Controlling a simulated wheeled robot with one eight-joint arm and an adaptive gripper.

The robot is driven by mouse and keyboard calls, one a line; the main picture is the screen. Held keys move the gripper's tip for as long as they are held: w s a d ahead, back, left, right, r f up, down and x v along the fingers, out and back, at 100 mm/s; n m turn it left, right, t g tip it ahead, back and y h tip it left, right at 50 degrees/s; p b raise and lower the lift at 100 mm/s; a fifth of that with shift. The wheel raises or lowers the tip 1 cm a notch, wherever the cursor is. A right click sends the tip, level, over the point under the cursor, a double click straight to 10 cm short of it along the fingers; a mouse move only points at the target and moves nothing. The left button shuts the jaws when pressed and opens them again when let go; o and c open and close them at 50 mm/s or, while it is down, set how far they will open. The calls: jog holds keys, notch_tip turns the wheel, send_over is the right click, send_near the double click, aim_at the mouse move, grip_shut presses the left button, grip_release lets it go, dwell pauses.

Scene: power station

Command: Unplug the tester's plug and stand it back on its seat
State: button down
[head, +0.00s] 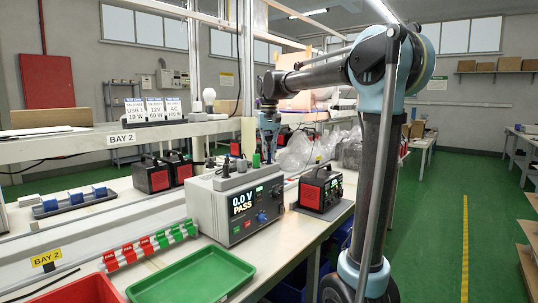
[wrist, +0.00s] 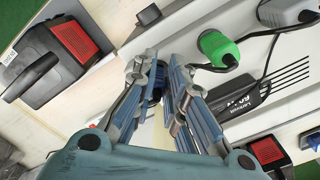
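The tester (head: 222,222) is a grey box on the bench in the head view; its display reads 0.0 V PASS. Dark plugs and a green plug (head: 256,160) stand upright along its top. The green plug with its black cable also shows in the wrist view (wrist: 214,46), right of my fingers, between a black plug (wrist: 148,15) and a grey plug (wrist: 285,12). My gripper (head: 268,150) points down behind the tester. In the wrist view my gripper (wrist: 165,85) has a small dark-blue part between its fingertips; whether it is gripped is unclear. The tester's socket is not clearly visible.
A red-and-black power station (head: 321,188) stands right of the tester; two more (head: 152,176) stand behind left. A green tray (head: 195,275) and a red bin (head: 85,290) lie in front, beside red and green tags (head: 150,245). A shelf (head: 60,150) runs above the bench.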

jog(key=c, duration=1.5)
grip_release()
jog(key=shift+c, duration=0.2)
jog(key=shift+r, duration=0.1)
notch_tip(320, 180, up, 12)
jog(key=f, duration=0.1)
jog(key=s+d+f+t, duration=0.1)
jog(key=s+d+f, duration=1.4)
jog(key=f, duration=0.2)
jog(key=s+d+f, duration=0.3)
jog(key=s+f, duration=0.4)
jog(key=f, duration=0.4)
jog(key=s+d+f+m+t, duration=0.1)
jog(key=s+d+f, duration=0.2)
jog(key=s+f, duration=0.5)
notch_tip(320, 180, down, 4)
jog(key=shift+s+f, duration=0.1)
jog(key=shift+s, duration=0.05)
